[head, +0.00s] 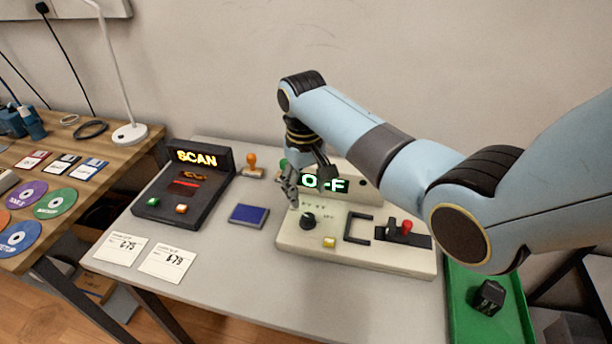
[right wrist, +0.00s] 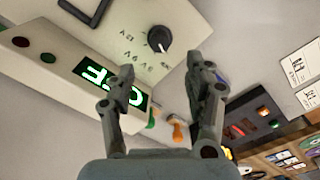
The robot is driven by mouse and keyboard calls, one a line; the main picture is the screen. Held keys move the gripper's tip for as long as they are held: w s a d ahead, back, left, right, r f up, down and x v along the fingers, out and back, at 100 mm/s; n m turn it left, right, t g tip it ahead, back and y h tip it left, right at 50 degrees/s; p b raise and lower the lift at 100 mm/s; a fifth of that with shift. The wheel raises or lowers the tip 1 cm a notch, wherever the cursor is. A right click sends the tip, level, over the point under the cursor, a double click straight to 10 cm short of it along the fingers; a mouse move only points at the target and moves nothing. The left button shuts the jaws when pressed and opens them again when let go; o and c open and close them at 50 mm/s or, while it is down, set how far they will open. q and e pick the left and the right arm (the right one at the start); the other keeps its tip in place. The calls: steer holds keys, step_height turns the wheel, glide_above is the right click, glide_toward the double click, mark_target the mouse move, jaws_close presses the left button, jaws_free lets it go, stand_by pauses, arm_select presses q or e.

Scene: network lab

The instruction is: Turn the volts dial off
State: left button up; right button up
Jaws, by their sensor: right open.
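The volts dial (head: 308,220) is a black round knob on the top of a cream power unit (head: 350,258). In the right wrist view the dial (right wrist: 160,38) shows a white pointer mark, with voltage labels printed around it. The unit's green display (head: 325,184) reads OFF, partly covered by my gripper in the head view. My right gripper (head: 305,180) is open and empty, above the unit between display and dial. In the right wrist view its fingertips (right wrist: 160,66) are spread, with the dial beyond them and apart. My left gripper is in neither view.
Right of the dial are a yellow button (head: 329,242), a black bracket handle and a red-knobbed lever (head: 407,226). A black SCAN console (head: 185,190), blue pad (head: 249,215) and orange-handled stamp (head: 252,162) stand left. A green tray (head: 480,325) is at right.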

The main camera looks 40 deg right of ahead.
steer(key=shift+r, duration=1.8)
steer(key=shift+f, duration=0.1)
